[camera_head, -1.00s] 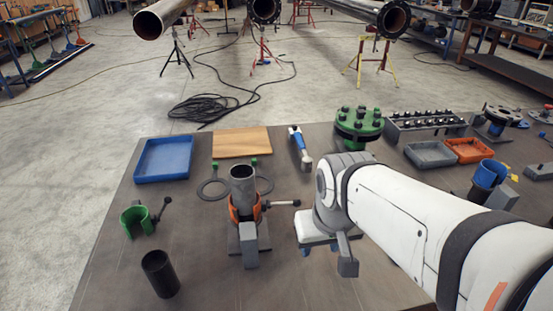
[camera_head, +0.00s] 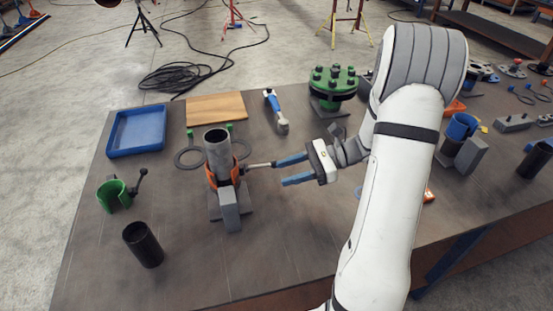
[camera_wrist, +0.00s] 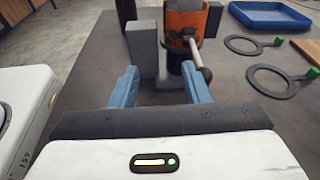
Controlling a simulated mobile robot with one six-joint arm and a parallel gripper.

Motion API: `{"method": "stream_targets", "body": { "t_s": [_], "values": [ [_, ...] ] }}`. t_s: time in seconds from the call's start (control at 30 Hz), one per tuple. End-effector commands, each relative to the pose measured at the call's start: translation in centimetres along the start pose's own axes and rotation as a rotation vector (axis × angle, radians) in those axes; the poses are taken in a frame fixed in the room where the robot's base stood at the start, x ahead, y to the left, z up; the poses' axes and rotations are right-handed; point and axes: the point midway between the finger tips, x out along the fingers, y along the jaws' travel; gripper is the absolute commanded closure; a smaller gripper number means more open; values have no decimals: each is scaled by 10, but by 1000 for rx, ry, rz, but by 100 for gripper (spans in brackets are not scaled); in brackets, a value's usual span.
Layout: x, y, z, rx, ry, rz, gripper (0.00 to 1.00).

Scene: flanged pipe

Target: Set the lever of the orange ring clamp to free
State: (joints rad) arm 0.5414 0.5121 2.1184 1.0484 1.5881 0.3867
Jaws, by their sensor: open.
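The orange ring clamp (camera_head: 211,180) sits around an upright grey pipe (camera_head: 218,152), beside a grey block post (camera_head: 229,210). Its lever (camera_head: 258,166) sticks out to the right, roughly level, with its end at my upper fingertip. I cannot tell whether a finger touches the knob.
A green half-ring clamp (camera_head: 114,196) and a black tube (camera_head: 143,245) stand to the left. A blue tray (camera_head: 137,131), a wooden board (camera_head: 216,109), flat rings (camera_head: 189,157) and a blue-handled tool (camera_head: 275,111) lie behind. A green flange (camera_head: 332,85) stands farther back.

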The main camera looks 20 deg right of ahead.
Motion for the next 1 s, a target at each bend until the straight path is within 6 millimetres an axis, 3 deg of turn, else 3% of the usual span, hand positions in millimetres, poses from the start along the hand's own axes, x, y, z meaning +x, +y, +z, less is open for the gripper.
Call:
{"method": "stream_targets", "body": {
  "t_s": [0.2,0.37,0.8,1.0],
  "values": [
    [-31,-26,-26,125,-177,-153,57],
    [-38,-34,-32,156,-230,-196,57],
    [20,-47,-18,157,-232,-195,57],
    [33,-50,-16,157,-232,-197,57]
  ]
}}
